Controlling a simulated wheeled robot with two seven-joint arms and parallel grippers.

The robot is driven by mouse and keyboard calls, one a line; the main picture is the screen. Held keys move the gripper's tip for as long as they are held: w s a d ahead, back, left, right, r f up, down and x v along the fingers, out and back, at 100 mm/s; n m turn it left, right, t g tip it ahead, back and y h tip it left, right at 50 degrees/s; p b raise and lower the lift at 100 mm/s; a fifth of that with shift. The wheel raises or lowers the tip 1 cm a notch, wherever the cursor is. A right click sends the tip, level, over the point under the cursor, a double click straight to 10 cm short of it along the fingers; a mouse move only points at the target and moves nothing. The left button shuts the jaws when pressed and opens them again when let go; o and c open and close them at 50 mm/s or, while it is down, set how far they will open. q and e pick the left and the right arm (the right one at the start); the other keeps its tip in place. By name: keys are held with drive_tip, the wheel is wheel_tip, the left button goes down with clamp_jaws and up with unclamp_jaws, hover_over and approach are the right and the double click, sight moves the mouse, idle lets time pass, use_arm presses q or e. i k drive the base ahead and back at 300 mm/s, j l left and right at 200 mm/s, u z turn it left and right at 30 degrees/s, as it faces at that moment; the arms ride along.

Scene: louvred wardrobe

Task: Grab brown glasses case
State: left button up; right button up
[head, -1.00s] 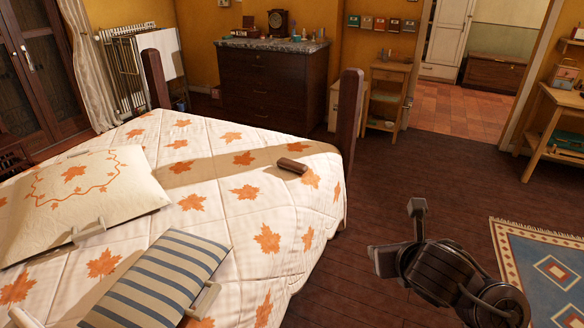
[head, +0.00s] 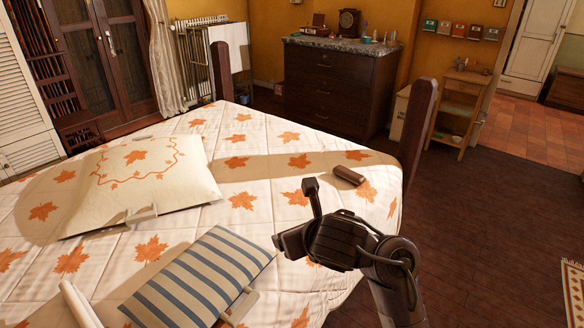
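The brown glasses case (head: 348,175) is a small, dark brown, rounded oblong. It lies on the bed's quilt (head: 270,178), near the right-hand side close to the wooden bedpost. My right gripper (head: 294,213) is open and empty, with its two dark fingers spread apart. In the head view it appears over the bed, below and to the left of the case, and apart from it. How high it is above the quilt is hard to tell. My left gripper is not in view.
A cream leaf-pattern pillow (head: 150,180) and a striped cushion (head: 200,280) lie on the bed at the left and front. A tall bedpost (head: 418,135) rises right of the case. A dark dresser (head: 335,90) stands behind.

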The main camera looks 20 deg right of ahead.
sight(355, 178)
drive_tip(key=i+l+u, duration=0.2)
drive_tip(key=l, duration=0.35)
drive_tip(key=i+l+u, duration=0.25)
drive_tip(key=l, duration=0.35)
drive_tip(key=l+u, duration=0.2)
drive_tip(key=l, duration=0.4)
drive_tip(key=i+l+u, duration=0.2)
drive_tip(key=l, duration=1.35)
